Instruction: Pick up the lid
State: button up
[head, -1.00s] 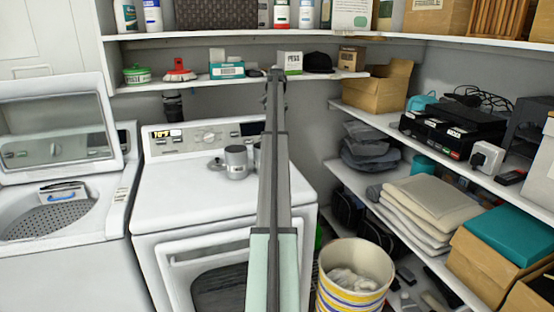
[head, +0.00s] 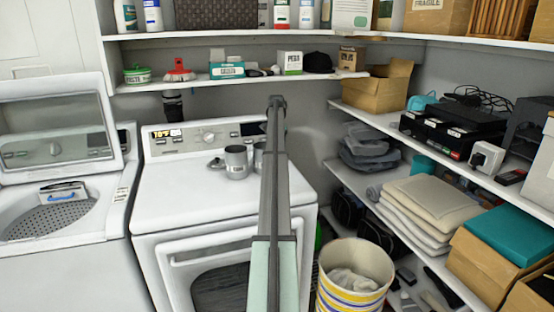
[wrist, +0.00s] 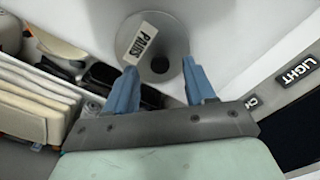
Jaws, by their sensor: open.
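In the wrist view my gripper (wrist: 159,75) is open, with its two blue fingers apart and nothing held between them. Just beyond the fingertips is a grey, round, funnel-like thing (wrist: 175,42) with a dark centre and a white label. I cannot tell whether it is the lid. In the head view a grey mug (head: 236,161) stands on the white dryer (head: 185,190), with a small grey piece (head: 214,164) at its left that could be a handle or a lid. A second grey vessel (head: 258,155) is partly hidden by my arm. My fingers are not distinguishable there.
A washer with its door raised (head: 58,125) stands left of the dryer. A loaded shelf (head: 200,83) runs above. Side shelves at right hold folded cloths (head: 420,205) and boxes. A striped bin (head: 350,290) stands at the front. The dryer top's left part is clear.

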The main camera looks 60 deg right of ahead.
notch_tip(320, 180, down, 2)
jog(key=shift+f, duration=0.1)
grip_shut()
dwell(0.5)
